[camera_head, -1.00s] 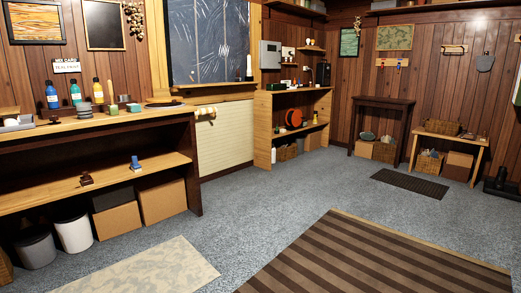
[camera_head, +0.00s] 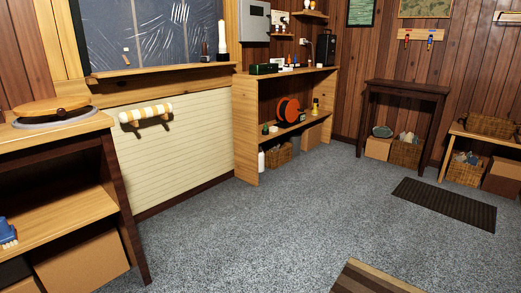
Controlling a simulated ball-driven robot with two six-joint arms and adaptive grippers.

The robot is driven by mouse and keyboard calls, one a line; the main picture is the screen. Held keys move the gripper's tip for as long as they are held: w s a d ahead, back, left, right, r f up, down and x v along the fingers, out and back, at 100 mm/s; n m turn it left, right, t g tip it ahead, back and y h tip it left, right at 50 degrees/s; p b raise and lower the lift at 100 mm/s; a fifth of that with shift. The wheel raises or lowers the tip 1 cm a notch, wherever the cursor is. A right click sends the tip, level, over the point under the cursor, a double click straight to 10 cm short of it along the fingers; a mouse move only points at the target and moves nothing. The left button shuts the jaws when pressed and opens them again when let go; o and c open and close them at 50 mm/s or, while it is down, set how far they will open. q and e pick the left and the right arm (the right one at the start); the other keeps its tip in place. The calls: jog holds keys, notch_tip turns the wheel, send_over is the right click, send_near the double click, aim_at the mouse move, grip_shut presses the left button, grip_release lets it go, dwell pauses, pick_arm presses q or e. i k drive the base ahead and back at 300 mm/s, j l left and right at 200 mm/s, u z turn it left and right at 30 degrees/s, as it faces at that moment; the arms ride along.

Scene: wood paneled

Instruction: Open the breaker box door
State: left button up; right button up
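The breaker box (camera_head: 255,22) is a grey box on the wall, cut off by the top edge of the view. It hangs to the right of the dark window and above the left end of a wooden shelf unit. Its front looks shut. It is still well away from me across the floor. Neither of my grippers is in the view.
The wooden shelf unit (camera_head: 246,130) stands under the box. A wooden workbench (camera_head: 60,130) is close on the left. A dark table (camera_head: 405,90) stands at the back right. Grey carpet (camera_head: 260,230) is open between, with a dark mat (camera_head: 445,203) and a striped rug (camera_head: 372,280).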

aim_at(255, 17)
jog(key=i, duration=3.4)
